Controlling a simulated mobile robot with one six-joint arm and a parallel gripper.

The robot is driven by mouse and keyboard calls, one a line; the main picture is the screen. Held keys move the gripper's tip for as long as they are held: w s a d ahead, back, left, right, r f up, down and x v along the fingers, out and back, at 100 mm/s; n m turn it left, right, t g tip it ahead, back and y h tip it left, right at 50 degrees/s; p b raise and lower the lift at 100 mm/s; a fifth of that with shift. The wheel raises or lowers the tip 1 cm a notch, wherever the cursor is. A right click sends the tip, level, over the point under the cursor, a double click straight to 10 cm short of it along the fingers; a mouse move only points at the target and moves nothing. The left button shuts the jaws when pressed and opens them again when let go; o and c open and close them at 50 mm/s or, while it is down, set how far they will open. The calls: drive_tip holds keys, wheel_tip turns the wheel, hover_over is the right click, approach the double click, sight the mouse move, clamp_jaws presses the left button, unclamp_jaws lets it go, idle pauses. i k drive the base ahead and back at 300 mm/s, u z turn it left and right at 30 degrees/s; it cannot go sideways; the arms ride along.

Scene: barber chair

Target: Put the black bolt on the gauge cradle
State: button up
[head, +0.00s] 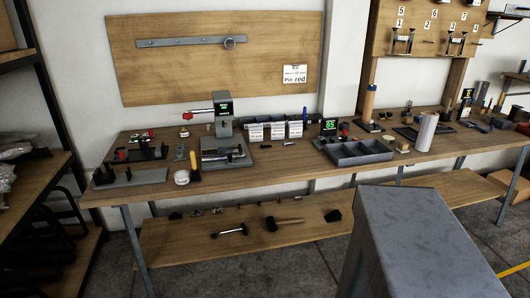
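A wooden workbench (290,165) runs along the wall in the head view. A grey gauge stand (224,127) with a small green display stands left of its middle, with a red-tipped arm reaching left. A grey plate (240,162) in front of it carries metallic and dark parts. A second green display (330,127) stands further right. A small dark piece (264,146) lies right of the grey plate, and another (289,144) lies beside it. I cannot tell which is the black bolt, or which part is the gauge cradle. My gripper is not in view.
A grey compartment tray (358,153) sits at the bench's front edge, and a white cylinder (427,132) stands right of it. Dark fixtures (134,178) fill the left end. A lower shelf (250,241) holds hammers. Dark shelving (32,85) stands left.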

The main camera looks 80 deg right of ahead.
sight(330, 141)
drive_tip(key=u, duration=0.05)
drive_tip(key=k, duration=0.6)
drive_tip(key=z, duration=2.15)
drive_tip(key=i, duration=0.1)
drive_tip(key=u, duration=0.85)
